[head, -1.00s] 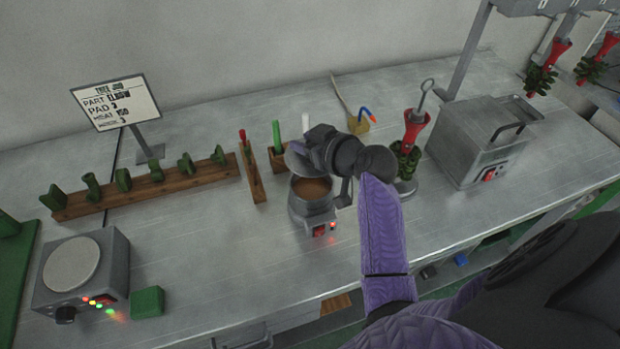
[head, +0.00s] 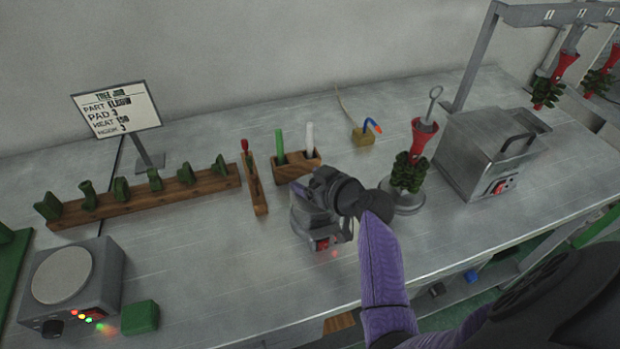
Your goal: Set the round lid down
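The small grey wax pot (head: 319,232) with a red-lit switch stands near the middle of the bench. My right gripper (head: 308,192) is directly over its mouth, seen from behind. The round grey lid is mostly hidden by the gripper. A grey edge at the pot's top may be its rim. I cannot tell whether the lid rests on the pot or is held just above it, nor whether the fingers are shut on it. My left gripper is not in view.
Right of the pot, a red-topped green wax tree (head: 410,165) stands on a round base, near a metal box (head: 490,155). Behind are a wooden holder (head: 297,168) and a yellow block with a blue-orange tip (head: 365,132). Bare bench lies left of the pot.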

